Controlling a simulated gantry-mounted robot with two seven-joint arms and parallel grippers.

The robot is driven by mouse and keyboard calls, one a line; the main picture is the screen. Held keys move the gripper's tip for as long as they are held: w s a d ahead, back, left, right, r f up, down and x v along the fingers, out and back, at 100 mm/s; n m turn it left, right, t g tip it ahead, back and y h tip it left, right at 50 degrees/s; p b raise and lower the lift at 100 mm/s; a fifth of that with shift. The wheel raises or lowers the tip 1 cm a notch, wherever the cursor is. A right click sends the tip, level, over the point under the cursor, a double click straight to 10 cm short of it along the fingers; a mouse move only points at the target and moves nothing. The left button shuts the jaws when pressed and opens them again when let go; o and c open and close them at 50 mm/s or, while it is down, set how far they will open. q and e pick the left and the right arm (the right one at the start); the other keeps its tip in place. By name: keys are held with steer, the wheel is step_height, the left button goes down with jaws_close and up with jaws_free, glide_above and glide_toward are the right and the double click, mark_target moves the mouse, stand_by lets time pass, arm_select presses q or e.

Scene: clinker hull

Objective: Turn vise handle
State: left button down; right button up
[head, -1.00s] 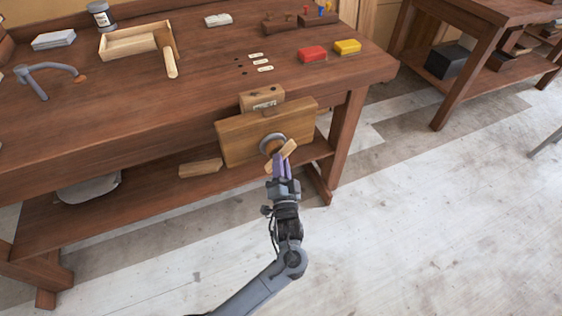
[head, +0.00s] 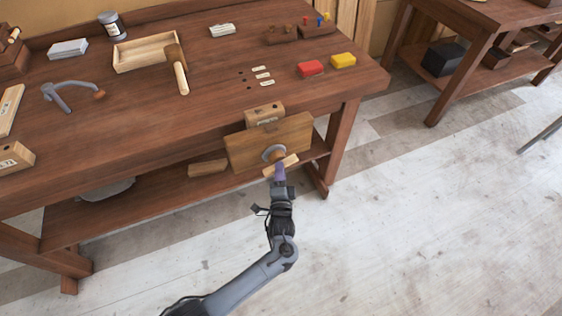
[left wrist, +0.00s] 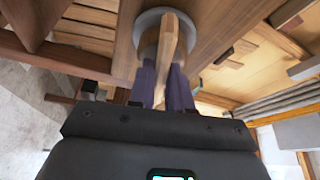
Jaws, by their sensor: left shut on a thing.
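The wooden vise (head: 245,148) is on the front of the workbench, with a grey round collar (head: 274,152) on its face. The pale wooden vise handle (head: 288,162) sits at the collar, tilted up to the right in the head view. My left gripper (head: 279,172) is shut on the handle from the front. In the left wrist view the handle (left wrist: 169,45) runs between the two purple fingers (left wrist: 164,88), with the collar (left wrist: 150,18) behind it. The fingertips are partly hidden by the handle. My right gripper is not in view.
A lower shelf (head: 150,195) runs beneath. The floor (head: 430,220) to the right is clear.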

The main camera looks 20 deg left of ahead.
arm_select(q)
steer(key=shift+w+r+m+h+p, duration=0.1)
steer(key=shift+r+m+h+p, duration=0.2)
steer(key=shift+r+m+p, duration=0.65)
steer(key=shift+f+m+g+p, duration=0.3)
steer(key=shift+f+p, duration=0.1)
steer(key=shift+p, duration=0.25)
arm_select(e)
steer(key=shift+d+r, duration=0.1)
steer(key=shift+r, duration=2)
arm_select(q)
steer(key=shift+d, duration=0.1)
steer(key=c, duration=1.4)
jaws_free()
steer(key=shift+o, duration=1.2)
steer(key=shift+f, duration=0.1)
steer(key=shift+s+f, duration=0.15)
steer(key=shift+s, duration=0.05)
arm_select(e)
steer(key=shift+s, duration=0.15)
arm_select(q)
steer(key=p+v, duration=0.2)
steer(key=v, duration=0.8)
steer(key=shift+s+d, duration=0.15)
steer(key=shift+s, duration=0.2)
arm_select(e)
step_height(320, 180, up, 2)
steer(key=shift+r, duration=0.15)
